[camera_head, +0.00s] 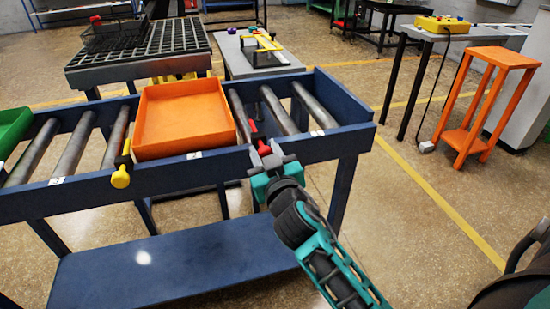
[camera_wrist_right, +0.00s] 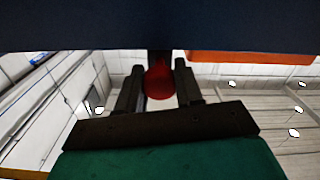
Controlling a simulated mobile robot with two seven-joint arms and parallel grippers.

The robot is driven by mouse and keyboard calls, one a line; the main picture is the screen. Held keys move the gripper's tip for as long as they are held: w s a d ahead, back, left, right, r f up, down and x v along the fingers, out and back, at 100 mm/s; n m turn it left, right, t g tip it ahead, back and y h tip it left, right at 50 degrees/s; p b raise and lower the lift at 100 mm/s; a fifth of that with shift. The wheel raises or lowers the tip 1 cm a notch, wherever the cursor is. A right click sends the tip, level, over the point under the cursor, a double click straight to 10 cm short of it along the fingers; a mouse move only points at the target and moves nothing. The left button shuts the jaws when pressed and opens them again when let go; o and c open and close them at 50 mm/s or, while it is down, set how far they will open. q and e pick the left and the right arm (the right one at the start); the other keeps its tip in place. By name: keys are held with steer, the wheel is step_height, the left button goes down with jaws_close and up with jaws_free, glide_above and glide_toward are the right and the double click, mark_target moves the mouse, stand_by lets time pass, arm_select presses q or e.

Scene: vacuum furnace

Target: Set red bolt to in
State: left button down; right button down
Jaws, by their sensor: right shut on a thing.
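The red bolt (camera_head: 254,128) is on the front rail of the blue roller table (camera_head: 330,138), just right of the orange tray. My right gripper (camera_head: 268,154) reaches up to it from the front and is shut on its knob. In the right wrist view the round red knob (camera_wrist_right: 160,80) sits between the two dark fingers (camera_wrist_right: 157,88), below the dark blue rail (camera_wrist_right: 90,25). The fingers hide part of the bolt, and I cannot tell how far in it sits. My left gripper is not in view.
An orange tray (camera_head: 187,155) rests on the rollers, and a green tray (camera_head: 10,133) is at the left edge. A yellow-knobbed bolt (camera_head: 121,176) hangs on the front rail left of the orange tray. The floor right of the table is clear up to an orange stool (camera_head: 500,57).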

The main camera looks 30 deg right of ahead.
steer(key=shift+w+d+f, duration=0.1)
steer(key=shift+w, duration=0.3)
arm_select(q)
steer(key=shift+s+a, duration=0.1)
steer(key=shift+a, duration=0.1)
arm_select(e)
steer(key=shift+r, duration=0.2)
steer(key=c, duration=0.7)
jaws_free()
steer(key=shift+w+f, duration=0.1)
steer(key=shift+c, duration=0.2)
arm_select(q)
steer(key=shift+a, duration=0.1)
